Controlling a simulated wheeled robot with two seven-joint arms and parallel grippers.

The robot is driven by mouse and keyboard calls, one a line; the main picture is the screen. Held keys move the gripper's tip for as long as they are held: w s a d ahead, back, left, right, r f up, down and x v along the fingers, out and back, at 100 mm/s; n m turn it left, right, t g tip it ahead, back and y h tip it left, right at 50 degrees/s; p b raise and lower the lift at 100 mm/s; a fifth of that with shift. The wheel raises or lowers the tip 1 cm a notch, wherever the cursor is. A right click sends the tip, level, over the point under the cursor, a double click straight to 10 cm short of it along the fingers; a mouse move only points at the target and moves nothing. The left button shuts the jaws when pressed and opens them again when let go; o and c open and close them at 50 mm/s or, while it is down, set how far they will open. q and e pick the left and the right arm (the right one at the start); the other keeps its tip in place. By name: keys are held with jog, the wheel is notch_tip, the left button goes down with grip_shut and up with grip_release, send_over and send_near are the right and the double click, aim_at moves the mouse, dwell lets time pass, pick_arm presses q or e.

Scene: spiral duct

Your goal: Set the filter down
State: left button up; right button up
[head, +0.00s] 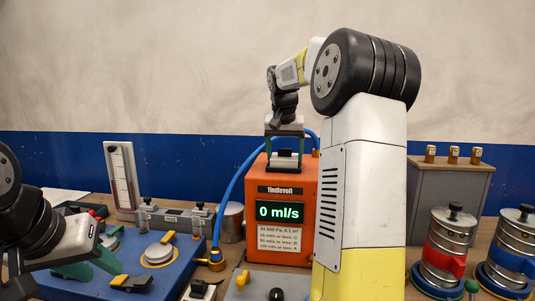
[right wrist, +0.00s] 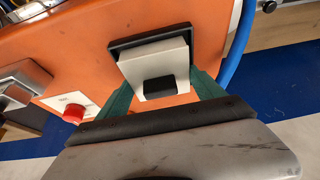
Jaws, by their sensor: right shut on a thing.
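My right gripper (head: 285,148) points down over the top of the orange Tindlevolt box (head: 278,186). It is shut on a pale block with a dark rim and a dark grip, which I take to be the filter (head: 285,160). In the right wrist view the filter (right wrist: 156,66) sits between the green fingers, with the orange casing (right wrist: 90,50) behind it. I cannot tell whether it is touching the box top or held just above it. My left gripper (head: 94,256) is at the lower left, its green fingers apart and nothing visible between them.
A blue panel (head: 133,258) with knobs and a yellow lever lies left of the orange box. A blue hose (head: 233,185) curves beside the box. Red (head: 446,245) and blue (head: 512,247) banded canisters stand at right, before a grey box (head: 448,188). My right arm hides part of the bench.

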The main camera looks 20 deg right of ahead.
aim_at(283, 159)
jog(key=shift+s+f, duration=0.15)
jog(key=shift+f, duration=0.65)
jog(key=o, duration=1.6)
jog(key=shift+d, duration=0.1)
jog(key=v, duration=0.6)
jog(key=w+v, duration=0.1)
jog(key=v, duration=0.2)
jog(key=shift+r, duration=0.25)
jog(key=s+a+f+n+y, duration=0.1)
jog(key=s+a+f, duration=0.3)
jog(key=s, duration=0.5)
jog(key=s+a+f+n+t+y, duration=0.1)
jog(key=s+a+f+n, duration=0.1)
jog(key=s+a+f, duration=0.3)
jog(key=s+a+f+n+y, duration=0.2)
jog(key=s+a+f, duration=0.2)
jog(key=s, duration=0.9)
jog(key=shift+s+a+f+n+t, duration=0.1)
jog(key=shift+a+f+n+t, duration=0.1)
jog(key=shift+a, duration=0.3)
jog(key=shift+s+a+f+n+t, duration=0.1)
jog(key=shift+a+f+t, duration=0.1)
jog(key=shift+a, duration=0.3)
